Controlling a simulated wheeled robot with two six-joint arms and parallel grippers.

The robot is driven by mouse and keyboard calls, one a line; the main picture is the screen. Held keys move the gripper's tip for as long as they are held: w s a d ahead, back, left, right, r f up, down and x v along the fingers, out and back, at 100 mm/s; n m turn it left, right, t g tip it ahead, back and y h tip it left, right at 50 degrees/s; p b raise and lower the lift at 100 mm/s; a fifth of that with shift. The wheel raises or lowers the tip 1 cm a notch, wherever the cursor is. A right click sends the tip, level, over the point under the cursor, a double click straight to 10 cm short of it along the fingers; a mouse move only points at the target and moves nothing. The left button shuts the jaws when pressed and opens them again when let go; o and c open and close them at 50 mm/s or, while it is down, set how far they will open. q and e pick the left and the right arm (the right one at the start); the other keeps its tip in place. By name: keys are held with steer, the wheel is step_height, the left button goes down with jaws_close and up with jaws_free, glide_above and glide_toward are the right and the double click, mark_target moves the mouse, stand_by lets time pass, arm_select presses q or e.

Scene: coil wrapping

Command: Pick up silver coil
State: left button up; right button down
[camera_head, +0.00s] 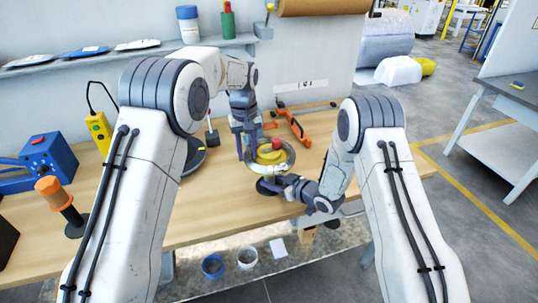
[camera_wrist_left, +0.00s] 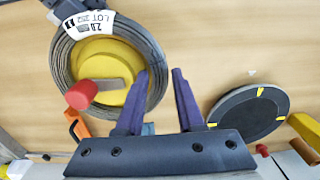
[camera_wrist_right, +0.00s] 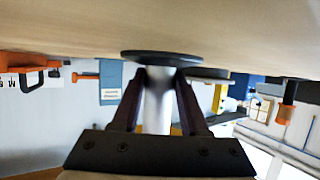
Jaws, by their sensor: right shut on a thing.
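The silver coil (camera_head: 284,166) is a grey ring with a white label around a yellow hub (camera_head: 270,155) with a red knob, above the table. The coil (camera_wrist_left: 62,75) also shows large in the left wrist view. My left gripper (camera_head: 247,157) is open at its rim; in the left wrist view its fingers (camera_wrist_left: 161,73) appear on either side of the rim, one over the hub. Whether they touch is unclear. My right gripper (camera_head: 278,186) is below the coil, its fingers (camera_wrist_right: 160,75) shut on a silver post (camera_wrist_right: 157,105) with a dark round base (camera_wrist_right: 160,57).
A black disc with yellow marks (camera_wrist_left: 250,112) lies on the table beside the coil. An orange tool (camera_head: 292,125) lies behind it. A blue box (camera_head: 48,157), a yellow controller (camera_head: 98,130) and an orange-topped tool (camera_head: 55,193) stand left. The table's right end is fairly clear.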

arm_select(q)
steer(key=shift+s+f, duration=0.1)
steer(key=shift+f, duration=0.5)
